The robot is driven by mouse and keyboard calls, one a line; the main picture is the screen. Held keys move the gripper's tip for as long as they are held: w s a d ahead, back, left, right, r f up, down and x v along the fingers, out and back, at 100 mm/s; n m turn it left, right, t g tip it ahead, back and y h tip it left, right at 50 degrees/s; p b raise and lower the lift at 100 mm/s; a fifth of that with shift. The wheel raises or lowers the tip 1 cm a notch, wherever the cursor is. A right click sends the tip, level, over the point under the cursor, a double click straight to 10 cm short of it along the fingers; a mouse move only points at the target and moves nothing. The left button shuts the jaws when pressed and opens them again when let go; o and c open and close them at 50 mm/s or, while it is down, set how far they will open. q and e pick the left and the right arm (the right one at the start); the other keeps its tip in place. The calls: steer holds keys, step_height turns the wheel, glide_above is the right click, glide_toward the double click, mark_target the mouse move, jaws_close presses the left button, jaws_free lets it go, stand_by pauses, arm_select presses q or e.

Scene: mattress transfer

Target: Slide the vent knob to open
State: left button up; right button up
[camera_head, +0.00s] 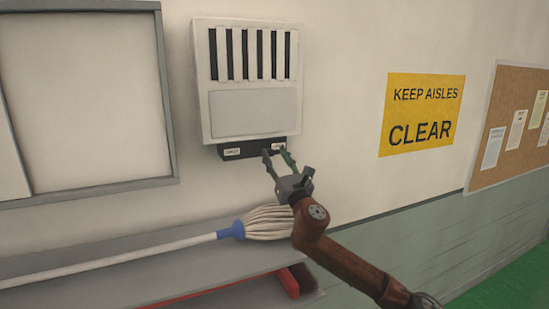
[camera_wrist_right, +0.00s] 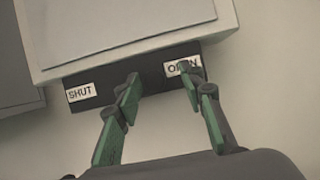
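A pale vent box (camera_head: 248,80) with dark upright slots hangs on the wall. A black slide strip (camera_head: 246,150) runs along its underside, with a SHUT label (camera_wrist_right: 81,93) at the left end and an OPEN label (camera_wrist_right: 174,68) at the right end. My right gripper (camera_head: 274,151) is at the right part of the strip, its green, dark-tipped fingers spread apart. In the right wrist view, the fingertips (camera_wrist_right: 160,77) lie over the strip, and the right one partly covers the OPEN label. I cannot make out the knob; the fingers may hide it. My left gripper is not in view.
A yellow sign (camera_head: 421,113) and a cork board (camera_head: 510,140) are on the wall to the right. A framed panel (camera_head: 85,100) is at left.

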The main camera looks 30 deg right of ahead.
steer(key=shift+a, duration=0.15)
steer(key=v, duration=1.2)
stand_by(0.5)
